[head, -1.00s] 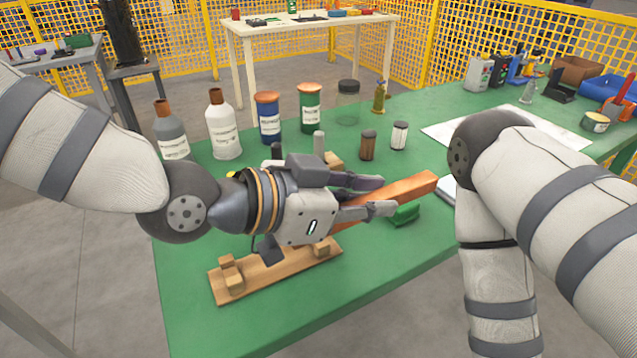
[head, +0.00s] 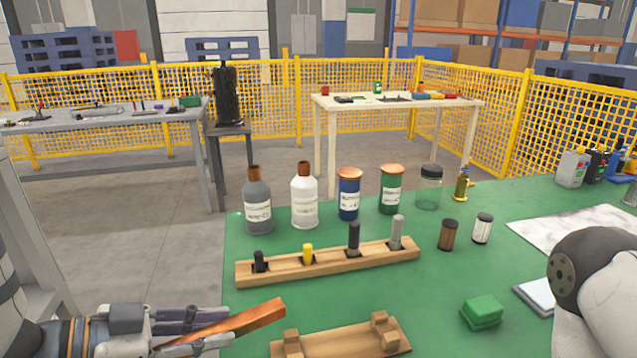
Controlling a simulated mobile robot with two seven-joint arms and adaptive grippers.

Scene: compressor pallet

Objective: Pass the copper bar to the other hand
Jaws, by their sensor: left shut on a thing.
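The copper bar (head: 236,322) is a long orange-brown square bar at the lower left of the head view. My left gripper (head: 205,330) is shut on it. The bar sticks out past the fingertips to the right, tilted slightly up, near the green table's left edge. Part of the bar is hidden between the fingers. My right arm shows only as a dark joint and pale link at the right edge. The right gripper is out of the picture.
A wooden cradle with blocks (head: 345,342) lies at the front of the green table (head: 385,285). Behind it stands a wooden rack (head: 330,262) with several pegs, then bottles and jars. A green box (head: 482,311) sits to the right.

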